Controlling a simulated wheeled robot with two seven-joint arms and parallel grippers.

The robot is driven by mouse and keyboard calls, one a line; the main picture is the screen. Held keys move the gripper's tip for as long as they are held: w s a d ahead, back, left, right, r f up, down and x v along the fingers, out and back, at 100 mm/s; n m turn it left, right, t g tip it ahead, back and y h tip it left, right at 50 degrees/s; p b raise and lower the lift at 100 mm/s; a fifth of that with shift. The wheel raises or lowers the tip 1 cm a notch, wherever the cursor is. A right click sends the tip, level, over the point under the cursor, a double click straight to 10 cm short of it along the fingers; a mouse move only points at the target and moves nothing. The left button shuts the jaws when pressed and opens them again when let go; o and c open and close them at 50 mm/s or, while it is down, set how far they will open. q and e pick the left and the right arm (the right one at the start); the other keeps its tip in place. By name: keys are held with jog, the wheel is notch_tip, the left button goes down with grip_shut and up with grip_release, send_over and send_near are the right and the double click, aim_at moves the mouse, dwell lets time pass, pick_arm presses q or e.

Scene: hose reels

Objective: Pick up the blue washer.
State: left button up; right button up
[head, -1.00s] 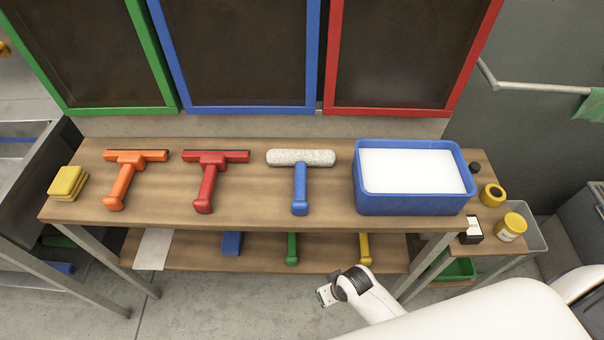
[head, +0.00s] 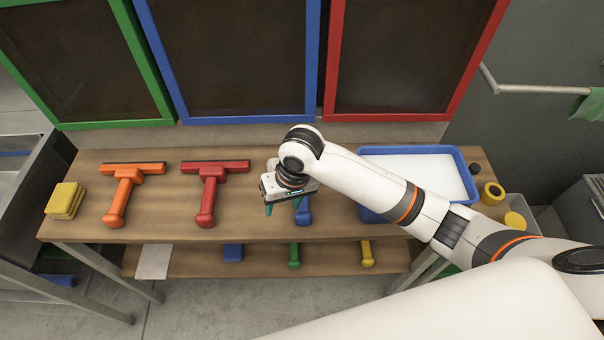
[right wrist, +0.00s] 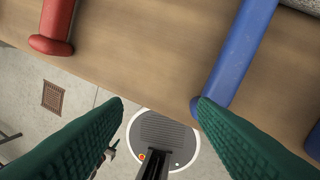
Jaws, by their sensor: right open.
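The blue washer is the tool with a blue handle (head: 303,212) on the tabletop, between the red squeegee and the blue tub. In the head view my right arm and wrist hide its white fluffy head, which showed one second ago. My right gripper (head: 283,206) is open and empty over this spot, with green-teal fingers. In the right wrist view the blue handle (right wrist: 240,55) runs down from the top, and its lower end meets the right fingertip in the picture. The handle is not centred between the fingers (right wrist: 158,103). Contact cannot be told. My left gripper is not seen.
A red squeegee (head: 209,190) and an orange squeegee (head: 123,190) lie to the left, then yellow sponges (head: 64,200). The blue tub (head: 466,167) with white contents is at the right, partly behind my arm. Framed panels stand behind. A lower shelf (head: 195,262) holds more tools.

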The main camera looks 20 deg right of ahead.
jog(key=w+d+r+m+h, duration=0.2)
jog(key=w+d+r+m, duration=0.25)
jog(key=w+d, duration=0.3)
jog(key=shift+n+g, duration=0.25)
jog(key=shift+g, duration=0.15)
jog(key=f, duration=0.4)
jog(key=f+p, duration=0.1)
jog(key=f, duration=0.1)
jog(key=shift+w+a, duration=0.15)
jog(key=shift+a, duration=0.15)
jog(key=f, duration=0.2)
jog(key=f+p, duration=0.1)
jog(key=f, duration=0.1)
jog(key=shift+s+a+f, duration=0.1)
jog(key=shift+s, duration=0.2)
jog(key=shift+f, duration=0.6)
jog(key=c, duration=1.1)
